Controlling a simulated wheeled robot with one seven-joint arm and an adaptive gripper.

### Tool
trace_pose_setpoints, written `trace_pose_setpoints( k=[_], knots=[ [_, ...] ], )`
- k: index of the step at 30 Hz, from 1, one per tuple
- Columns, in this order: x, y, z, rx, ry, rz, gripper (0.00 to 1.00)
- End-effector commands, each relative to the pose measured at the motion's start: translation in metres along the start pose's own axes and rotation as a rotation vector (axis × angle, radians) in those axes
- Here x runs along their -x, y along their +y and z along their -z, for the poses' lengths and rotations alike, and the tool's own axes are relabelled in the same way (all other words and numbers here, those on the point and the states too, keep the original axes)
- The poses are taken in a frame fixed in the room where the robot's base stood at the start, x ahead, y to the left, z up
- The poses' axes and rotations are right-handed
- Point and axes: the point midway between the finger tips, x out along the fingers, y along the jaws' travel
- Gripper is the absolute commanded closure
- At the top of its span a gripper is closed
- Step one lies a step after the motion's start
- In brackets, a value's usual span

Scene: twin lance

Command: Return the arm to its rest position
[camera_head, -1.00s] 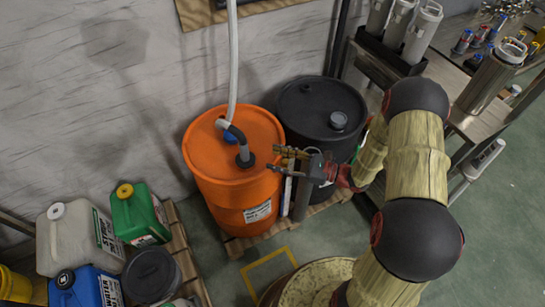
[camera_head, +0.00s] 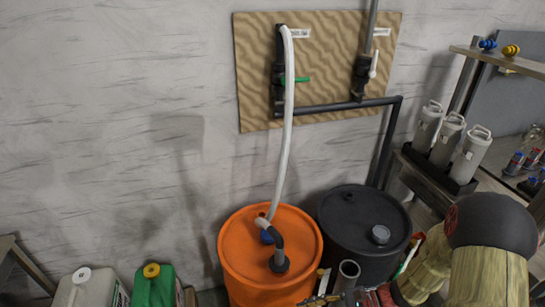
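My arm shows at the lower right of the head view, its pale yellow sleeve (camera_head: 488,275) and dark joint running off the bottom edge. My gripper (camera_head: 318,300) is at the bottom edge, in front of the orange drum (camera_head: 240,245) and near its right side. Most of the gripper is cut off by the frame, so its fingers cannot be read. Nothing held shows in it.
A black drum (camera_head: 345,215) stands right of the orange one. A wooden wall board (camera_head: 255,75) carries pipes and valves. A shelf with grey canisters (camera_head: 448,140) is at the right. White (camera_head: 85,290) and green (camera_head: 155,288) jugs stand at the lower left.

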Motion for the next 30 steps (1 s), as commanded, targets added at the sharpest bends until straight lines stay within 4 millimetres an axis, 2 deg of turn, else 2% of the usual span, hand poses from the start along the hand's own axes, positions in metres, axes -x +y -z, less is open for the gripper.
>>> trace_pose_setpoints(
  k=[1, 4, 10, 17, 21, 24, 30],
  knots=[
    [0.01, 0.01, -0.013, 0.085, 0.066, -0.074, 0.56],
    [0.031, 0.034, -0.03, 0.252, 0.202, -0.224, 0.56],
    [0.087, 0.056, -0.063, 0.595, 0.483, -0.468, 0.56],
    [0.151, 0.055, -0.116, 0.954, 0.797, -0.655, 0.56],
    [0.182, 0.049, -0.159, 1.148, 0.976, -0.714, 0.56],
    [0.198, 0.048, -0.195, 1.264, 1.083, -0.723, 0.56],
    [0.207, 0.045, -0.257, 1.426, 1.205, -0.657, 0.56]
  ],
)
